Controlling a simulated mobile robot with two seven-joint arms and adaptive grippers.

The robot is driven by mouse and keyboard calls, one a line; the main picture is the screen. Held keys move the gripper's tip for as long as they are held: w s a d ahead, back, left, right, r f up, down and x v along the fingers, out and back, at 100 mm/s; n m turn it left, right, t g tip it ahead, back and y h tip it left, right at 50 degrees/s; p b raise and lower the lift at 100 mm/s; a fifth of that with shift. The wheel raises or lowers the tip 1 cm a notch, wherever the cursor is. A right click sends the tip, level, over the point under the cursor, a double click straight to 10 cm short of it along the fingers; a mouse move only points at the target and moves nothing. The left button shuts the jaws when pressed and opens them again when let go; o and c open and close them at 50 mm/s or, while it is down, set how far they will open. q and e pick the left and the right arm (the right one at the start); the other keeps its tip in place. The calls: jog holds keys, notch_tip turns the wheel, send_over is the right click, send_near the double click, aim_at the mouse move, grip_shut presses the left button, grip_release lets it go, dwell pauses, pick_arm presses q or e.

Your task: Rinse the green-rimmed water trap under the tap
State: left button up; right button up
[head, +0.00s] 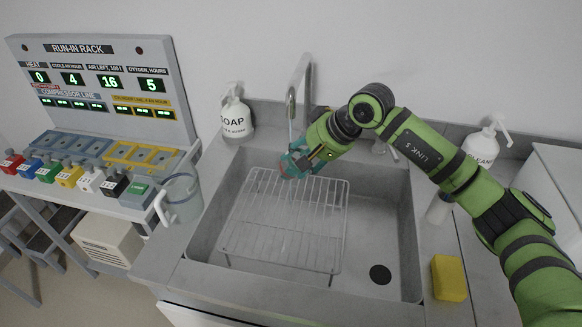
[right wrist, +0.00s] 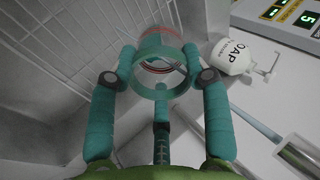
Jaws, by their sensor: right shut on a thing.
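My right gripper (head: 291,163) is over the back of the sink (head: 385,225), just below the tap spout (head: 291,97). It is shut on the water trap (right wrist: 163,75), a small round cup with a green rim and a reddish band on its far side. In the right wrist view my fingers (right wrist: 163,78) press on both sides of the cup. In the head view the gripper mostly hides the trap. A thin pale stream (head: 290,132) runs down from the spout towards the gripper. My left gripper is not in view.
A wire rack (head: 290,215) stands in the sink below the gripper. A soap bottle (head: 236,118) stands behind left, a clear jug (head: 180,198) at the left edge, a yellow sponge (head: 449,278) and a cleaner bottle (head: 481,148) at right. The run-in rack (head: 100,80) is far left.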

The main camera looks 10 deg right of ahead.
jog(key=shift+s, duration=0.15)
jog(key=s+b, duration=0.2)
jog(key=s, duration=0.5)
jog(key=shift+s+a+b, duration=0.2)
jog(key=shift+s+b, duration=0.1)
jog(key=shift+s, duration=0.1)
jog(key=shift+r, duration=0.1)
dwell(1.3)
jog(key=s+r, duration=0.4)
jog(key=s, duration=0.1)
dwell(0.4)
jog(key=shift+a, duration=0.1)
